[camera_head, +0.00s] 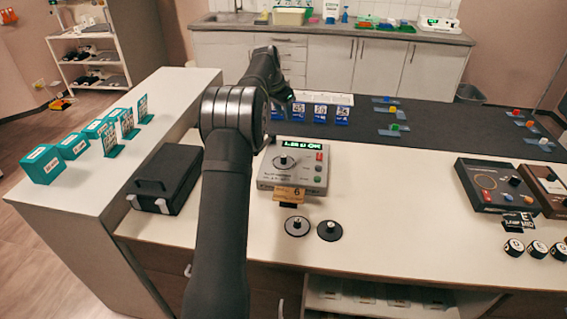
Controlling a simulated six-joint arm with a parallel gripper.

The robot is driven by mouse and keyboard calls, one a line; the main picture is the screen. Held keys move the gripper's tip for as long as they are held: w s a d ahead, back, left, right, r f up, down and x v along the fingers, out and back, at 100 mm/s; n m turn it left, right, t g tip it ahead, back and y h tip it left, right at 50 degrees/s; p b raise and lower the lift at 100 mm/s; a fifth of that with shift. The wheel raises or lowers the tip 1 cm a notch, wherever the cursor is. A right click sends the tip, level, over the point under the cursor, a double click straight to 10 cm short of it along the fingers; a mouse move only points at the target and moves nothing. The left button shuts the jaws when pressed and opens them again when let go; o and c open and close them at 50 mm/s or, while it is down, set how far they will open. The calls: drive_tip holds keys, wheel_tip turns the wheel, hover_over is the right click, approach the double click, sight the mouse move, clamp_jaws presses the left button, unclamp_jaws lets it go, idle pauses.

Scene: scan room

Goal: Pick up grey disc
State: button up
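A grey disc (297,226) with a dark knob in its middle lies flat on the white counter near its front edge. My gripper (284,95) is at the far end of my arm, up beyond the discs, over the back part of the counter. It is small and dark there, partly hidden by my own arm links, and its fingers cannot be made out. Nothing covers the grey disc.
Behind the discs stands a grey device (294,166) with a lit display and an orange tag numbered 6 (289,193). A black case (164,180) is at the left. Several numbered cards stand on the dark mat (360,120).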

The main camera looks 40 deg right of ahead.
drive_tip(key=shift+o, duration=1.2)
drive_tip(key=n+t, duration=0.1)
drive_tip(key=n, duration=0.2)
approach(283, 157)
drive_tip(key=x, duration=0.4)
drive_tip(key=shift+w+d, duration=0.1)
drive_tip(key=shift+d, duration=0.1)
drive_tip(key=shift+x, duration=2.6)
drive_tip(key=shift+a, duration=0.1)
clamp_jaws()
